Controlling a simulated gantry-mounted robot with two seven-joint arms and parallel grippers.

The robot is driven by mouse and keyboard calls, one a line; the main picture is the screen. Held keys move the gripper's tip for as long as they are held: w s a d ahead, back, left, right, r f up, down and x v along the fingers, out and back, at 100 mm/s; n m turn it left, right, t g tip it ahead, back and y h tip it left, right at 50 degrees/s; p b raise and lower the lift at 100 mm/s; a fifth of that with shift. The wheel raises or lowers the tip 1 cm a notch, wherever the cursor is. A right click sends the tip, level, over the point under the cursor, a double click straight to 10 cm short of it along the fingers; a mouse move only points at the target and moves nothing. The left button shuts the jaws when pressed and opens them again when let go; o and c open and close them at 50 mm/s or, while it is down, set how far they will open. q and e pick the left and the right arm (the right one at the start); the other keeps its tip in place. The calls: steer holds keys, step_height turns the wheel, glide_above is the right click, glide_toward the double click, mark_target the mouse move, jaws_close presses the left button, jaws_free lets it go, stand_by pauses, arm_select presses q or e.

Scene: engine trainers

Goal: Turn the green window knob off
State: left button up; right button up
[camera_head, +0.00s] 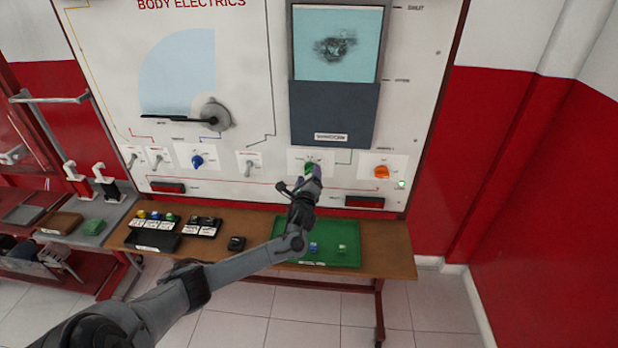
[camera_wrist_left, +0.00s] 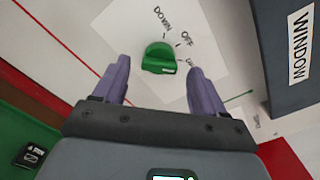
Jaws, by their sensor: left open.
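The green window knob (camera_wrist_left: 159,58) sits on a white label plate on the panel. DOWN and OFF are printed above and right of it; a third label lower right is partly hidden by a finger. A pale mark shows on the knob's lower-right side, towards that third label and away from OFF. My left gripper (camera_wrist_left: 158,76) is open, a finger on each side of the knob with gaps between. In the head view, my left gripper (camera_head: 313,174) is in front of the panel and largely covers the green knob (camera_head: 308,168). My right gripper is not in view.
A blue knob (camera_head: 197,161) and an orange knob (camera_head: 381,172) are on the same panel. The dark window box (camera_head: 333,115) is above the green knob. Below, a wooden table (camera_head: 390,250) bears a green tray (camera_head: 345,257) and black trays.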

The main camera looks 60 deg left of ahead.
arm_select(q)
steer(key=shift+x, duration=0.8)
steer(key=c, duration=1.1)
steer(key=shift+o, duration=0.2)
